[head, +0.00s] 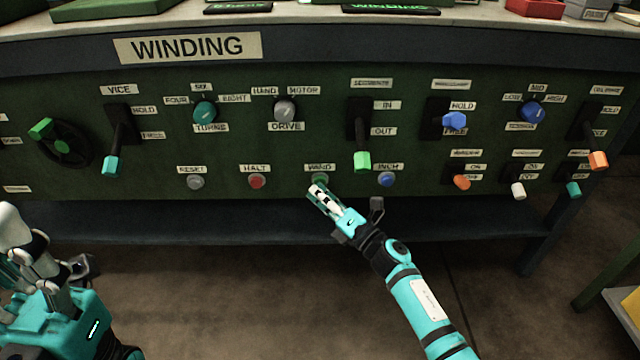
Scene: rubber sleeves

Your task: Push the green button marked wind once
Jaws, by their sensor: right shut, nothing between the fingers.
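The green button (319,180) sits in the lower row of the green panel, under a small label (319,167) that seems to read WIND. My right gripper (318,191) is shut and empty, with its fingertips right at the lower edge of the button. They partly cover it, and I cannot tell whether they touch it. My left arm (50,300) is at the lower left, away from the panel; its finger state is unclear.
A grey reset button (195,182) and red halt button (257,181) are to the left. A blue inch button (387,180) is close on the right. A green-handled lever (362,160) hangs above right. A dark shelf (230,222) runs below the panel.

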